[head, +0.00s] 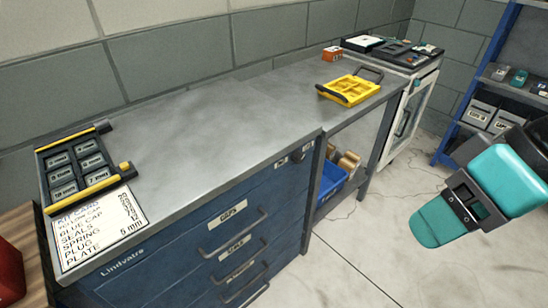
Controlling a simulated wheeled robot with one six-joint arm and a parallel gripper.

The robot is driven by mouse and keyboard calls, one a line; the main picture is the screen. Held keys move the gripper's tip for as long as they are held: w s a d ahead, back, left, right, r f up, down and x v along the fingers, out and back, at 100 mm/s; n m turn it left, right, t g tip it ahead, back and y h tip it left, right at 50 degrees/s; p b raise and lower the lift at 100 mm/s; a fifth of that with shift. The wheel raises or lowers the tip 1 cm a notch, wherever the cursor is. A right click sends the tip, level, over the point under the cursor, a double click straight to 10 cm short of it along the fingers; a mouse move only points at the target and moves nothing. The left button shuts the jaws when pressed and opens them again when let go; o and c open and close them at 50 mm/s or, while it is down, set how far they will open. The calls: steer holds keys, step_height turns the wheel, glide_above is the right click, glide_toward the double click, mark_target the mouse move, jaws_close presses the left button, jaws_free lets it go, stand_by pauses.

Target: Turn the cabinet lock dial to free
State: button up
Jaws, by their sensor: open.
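The blue drawer cabinet (175,262) stands under the left part of the grey worktop. A small dark round dial (295,155) sits near the top right of its front, with a small pale label on each side. The label words and the dial's pointer are too small to read, so I cannot tell its setting. My gripper (462,210), teal and dark, is at the right of the head view, well apart from the dial and over the pale floor. It is open and holds nothing that I can see.
A black tray (76,168) and a printed card (98,228) lie at the worktop's left end. A yellow tray (349,90) sits farther right. A blue bin (330,180) is under the worktop. A white cabinet (412,112) and blue shelving (473,88) stand behind. The middle worktop is clear.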

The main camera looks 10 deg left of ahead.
steer(key=w+a+f+m+y+b, duration=0.1)
steer(key=w+a+f+y+b, duration=0.1)
steer(key=w+a+f+b, duration=0.25)
steer(key=w+a+f+m+y+b, duration=0.1)
steer(key=w+a+f+y+b, duration=0.15)
steer(key=f+b, duration=0.45)
steer(key=m+t+y+b, duration=0.5)
steer(key=m+t, duration=0.6)
steer(key=m, duration=0.2)
glide_toward(301, 160)
steer(key=p+x, duration=0.2)
steer(key=x, duration=0.7)
steer(key=c, duration=0.9)
